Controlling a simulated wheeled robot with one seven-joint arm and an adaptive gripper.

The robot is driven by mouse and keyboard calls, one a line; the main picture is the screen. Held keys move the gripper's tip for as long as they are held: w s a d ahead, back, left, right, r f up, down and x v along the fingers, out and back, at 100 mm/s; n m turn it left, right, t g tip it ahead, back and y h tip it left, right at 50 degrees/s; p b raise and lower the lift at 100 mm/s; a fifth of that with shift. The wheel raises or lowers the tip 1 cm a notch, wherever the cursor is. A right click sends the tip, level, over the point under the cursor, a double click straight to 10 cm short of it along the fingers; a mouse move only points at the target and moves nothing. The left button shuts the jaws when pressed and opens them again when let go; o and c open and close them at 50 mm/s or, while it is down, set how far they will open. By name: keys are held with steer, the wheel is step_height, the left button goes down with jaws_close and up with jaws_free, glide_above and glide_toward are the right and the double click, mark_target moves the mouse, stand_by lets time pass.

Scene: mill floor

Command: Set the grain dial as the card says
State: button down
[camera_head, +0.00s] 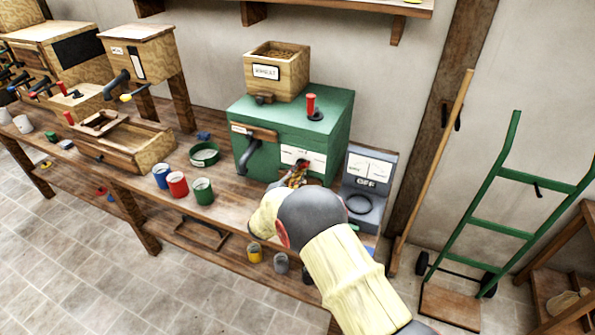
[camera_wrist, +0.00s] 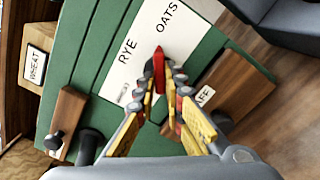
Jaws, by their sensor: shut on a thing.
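The green mill (camera_head: 245,118) stands on the bench with a wooden hopper (camera_head: 290,75) on top. A white label (camera_head: 265,72) on the hopper appears to read WHEAT; it is clear in the wrist view (camera_wrist: 35,66). The white dial plate (camera_head: 288,154) is on the mill's front; in the wrist view (camera_wrist: 140,35) it reads RYE and OATS, with its lower part partly hidden. The red dial pointer (camera_wrist: 159,70) has its tip between RYE and OATS. My gripper (camera_wrist: 160,88) is shut on the pointer, fingers on both sides; it also shows in the head view (camera_head: 299,172).
A grey unit (camera_head: 365,205) with gauges stands right of the mill. A red-topped lever (camera_head: 311,105) rises from the mill's top. Blue (camera_head: 161,177), red (camera_head: 178,185) and green (camera_head: 203,192) cups stand on the bench to the left. A broom handle (camera_head: 440,160) leans at right.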

steer(key=n+p, duration=0.1)
steer(key=n, duration=0.4)
steer(key=shift+n, duration=0.4)
steer(key=n+p, duration=0.3)
steer(key=n, duration=0.3)
steer(key=shift+d, duration=0.1)
steer(key=n+p, duration=0.2)
steer(key=n, duration=0.3)
steer(key=shift+s+n, duration=0.1)
steer(key=shift+n, duration=0.3)
steer(key=n+p, duration=0.2)
steer(key=n, duration=0.3)
steer(key=shift+p, duration=0.3)
steer(key=shift+n, duration=0.3)
steer(key=c, duration=1.9)
jaws_free()
